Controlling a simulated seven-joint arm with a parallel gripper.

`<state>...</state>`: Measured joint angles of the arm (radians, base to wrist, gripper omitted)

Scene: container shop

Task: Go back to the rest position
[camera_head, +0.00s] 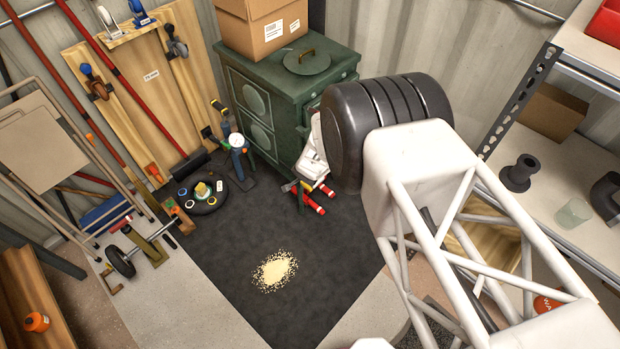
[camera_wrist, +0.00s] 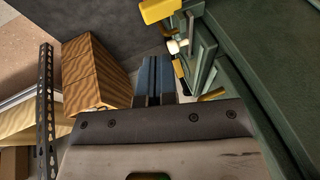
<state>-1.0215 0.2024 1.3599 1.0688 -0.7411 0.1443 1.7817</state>
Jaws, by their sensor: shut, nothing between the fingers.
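My gripper (camera_wrist: 154,62) shows in the wrist view, its two dark blue-grey fingers close together, with nothing held between them. The fingers point over a dark grey surface. A dark green surface (camera_wrist: 270,50) lies to their right, and yellow-tipped green parts (camera_wrist: 188,60) stand close to the fingertips on that side. I cannot tell whether they touch. In the head view my white lattice arm reaches up from the lower right, and my fingertips cannot be made out there.
A green cabinet (camera_head: 258,105) bears a cardboard box (camera_head: 262,28). Red-handled tools (camera_head: 313,200) lie on the dark mat (camera_head: 225,265), with a pale granular patch (camera_head: 275,270) farther forward. Shelves (camera_head: 545,165) stand right. A wooden block (camera_wrist: 97,75) is left of my fingers.

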